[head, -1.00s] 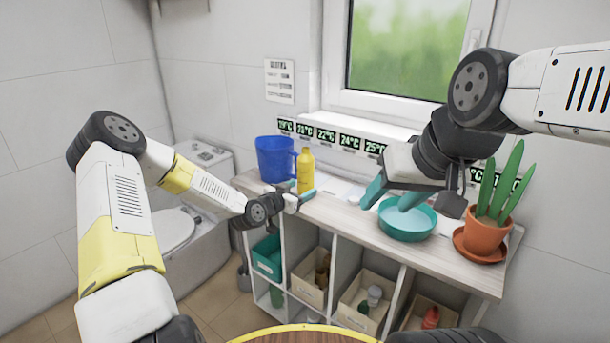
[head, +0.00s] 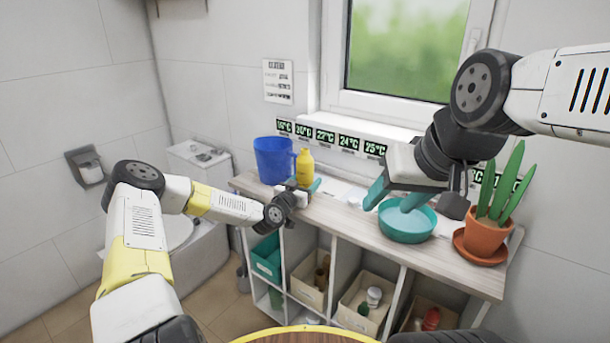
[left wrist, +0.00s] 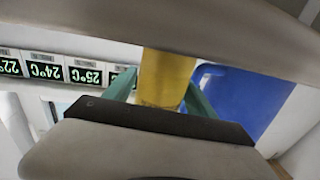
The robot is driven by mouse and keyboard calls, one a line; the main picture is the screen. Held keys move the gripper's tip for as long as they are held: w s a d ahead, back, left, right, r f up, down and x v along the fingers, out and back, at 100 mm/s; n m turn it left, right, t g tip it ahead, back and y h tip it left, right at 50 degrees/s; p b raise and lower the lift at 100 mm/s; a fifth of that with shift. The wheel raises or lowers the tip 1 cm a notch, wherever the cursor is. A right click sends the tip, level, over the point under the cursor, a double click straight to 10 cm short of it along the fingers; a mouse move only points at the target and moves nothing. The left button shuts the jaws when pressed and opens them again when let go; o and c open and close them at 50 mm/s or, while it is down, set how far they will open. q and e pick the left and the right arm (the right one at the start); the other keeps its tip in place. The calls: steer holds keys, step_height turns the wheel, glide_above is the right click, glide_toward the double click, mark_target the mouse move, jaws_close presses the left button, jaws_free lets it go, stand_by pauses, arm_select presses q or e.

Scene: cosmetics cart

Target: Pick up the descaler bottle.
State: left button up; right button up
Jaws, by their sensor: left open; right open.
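The descaler bottle, a yellow bottle (head: 305,166), stands upright on the cart top beside the blue jug. It also shows in the left wrist view (left wrist: 165,78). My left gripper (head: 303,186) is open at the near side of the bottle, its teal fingers on either side of the bottle in the left wrist view. Whether the fingers touch it I cannot tell; the bottle's lower part is hidden by the gripper in the head view. My right gripper (head: 390,196) is open and empty by the teal bowl at the right.
The blue jug (head: 273,160) stands close left of the bottle. The teal bowl (head: 407,228) and a potted cactus (head: 487,232) stand on the right of the cart top (head: 345,212). Temperature labels line the wall behind. Bins fill the shelves below.

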arm_select(q)
steer(key=shift+x, duration=0.95)
steer(key=shift+c, duration=0.4)
jaws_close()
steer(key=shift+r, duration=0.1)
steer(key=shift+r, duration=0.1)
